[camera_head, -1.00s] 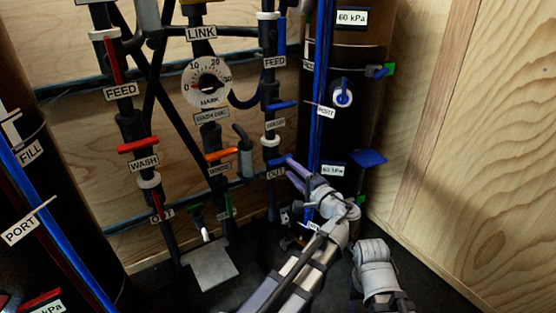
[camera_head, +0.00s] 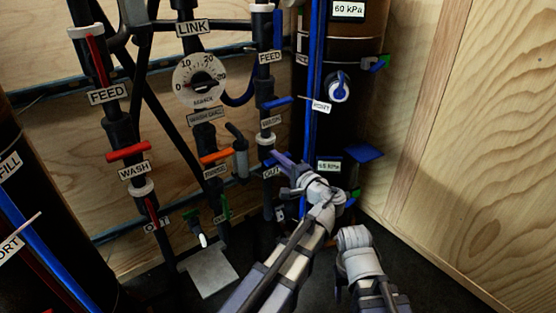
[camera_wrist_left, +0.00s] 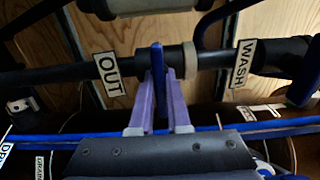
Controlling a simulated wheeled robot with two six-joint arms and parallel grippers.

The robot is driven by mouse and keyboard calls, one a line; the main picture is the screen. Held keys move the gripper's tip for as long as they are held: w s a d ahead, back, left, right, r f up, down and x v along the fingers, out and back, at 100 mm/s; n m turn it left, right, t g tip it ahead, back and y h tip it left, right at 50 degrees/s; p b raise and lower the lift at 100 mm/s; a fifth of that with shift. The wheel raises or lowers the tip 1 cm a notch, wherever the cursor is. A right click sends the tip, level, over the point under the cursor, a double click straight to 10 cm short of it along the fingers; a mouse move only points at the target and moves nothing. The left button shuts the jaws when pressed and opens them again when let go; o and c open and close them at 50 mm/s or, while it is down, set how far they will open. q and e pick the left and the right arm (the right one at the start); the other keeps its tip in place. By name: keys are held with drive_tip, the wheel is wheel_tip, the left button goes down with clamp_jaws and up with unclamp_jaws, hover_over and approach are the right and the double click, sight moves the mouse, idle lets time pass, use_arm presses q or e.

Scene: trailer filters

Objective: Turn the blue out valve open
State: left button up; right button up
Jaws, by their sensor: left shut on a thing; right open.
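The blue out valve handle (camera_wrist_left: 157,62) stands crosswise to its dark horizontal pipe in the left wrist view, between the OUT label (camera_wrist_left: 110,74) and the WASH label. My left gripper (camera_wrist_left: 158,88) is shut on this handle, with one purple finger on each side. In the head view my left gripper (camera_head: 283,162) reaches the lower end of the blue-handled pipe, beside the OUT label (camera_head: 271,171), and partly covers the handle. My right gripper (camera_head: 355,238) is low and right of the left one, away from the valves; its fingertips are hard to make out.
A blue wash handle (camera_head: 277,103) is higher on the same pipe. Red-handled valves (camera_head: 128,151) and an orange handle (camera_head: 216,156) stand to the left. A dark cylinder (camera_head: 345,120) stands behind my left gripper. The plywood wall (camera_head: 460,150) bounds the right side.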

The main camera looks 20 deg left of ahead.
use_arm(q)
clamp_jaws()
drive_tip(key=shift+n, duration=0.3)
drive_tip(key=n, duration=0.3)
drive_tip(key=shift+n, duration=0.3)
drive_tip(key=n, duration=0.4)
drive_tip(key=shift+n, duration=0.3)
drive_tip(key=n, duration=0.4)
drive_tip(key=shift+n, duration=2.5)
